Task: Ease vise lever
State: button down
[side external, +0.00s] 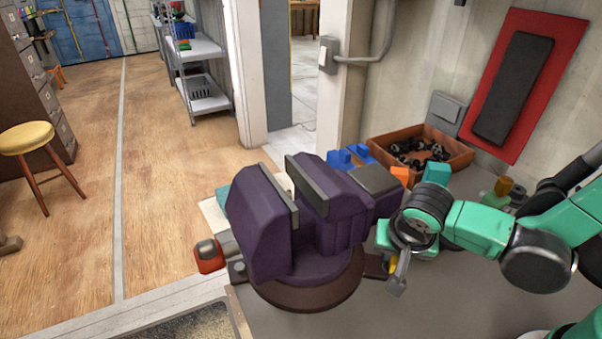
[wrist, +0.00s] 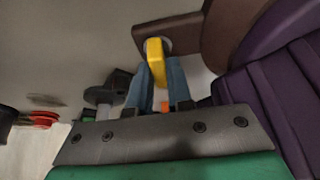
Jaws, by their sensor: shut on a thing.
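The purple vise (side external: 330,215) stands on a round brown base at the bench edge, its jaws apart. In the wrist view, part of its purple body (wrist: 270,85) fills the right side. A small yellow lever (wrist: 155,50) sits at a round grey fitting on the brown base lug (wrist: 185,32). My gripper (wrist: 160,68) has its two blue-grey fingers on either side of this lever and is shut on it. In the side view my gripper (side external: 397,278) is low at the right of the vise, near the lug, and the lever is mostly hidden.
A brown crate (side external: 450,152) of dark parts stands behind the vise, with blue blocks (side external: 345,158) and an orange block (side external: 400,175) nearby. A red-and-grey item (side external: 208,256) lies left of the base. The front bench top (side external: 440,310) looks clear.

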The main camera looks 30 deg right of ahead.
jog(key=n+y, duration=0.1)
jog(key=n, duration=0.2)
jog(key=n+t+y, duration=0.1)
jog(key=n, duration=0.2)
jog(key=shift+d, duration=0.15)
jog(key=shift+n+y, duration=0.3)
jog(key=shift+n, duration=0.1)
jog(key=c, duration=0.8)
grip_release()
jog(key=shift+s, duration=0.1)
jog(key=shift+v, duration=2.8)
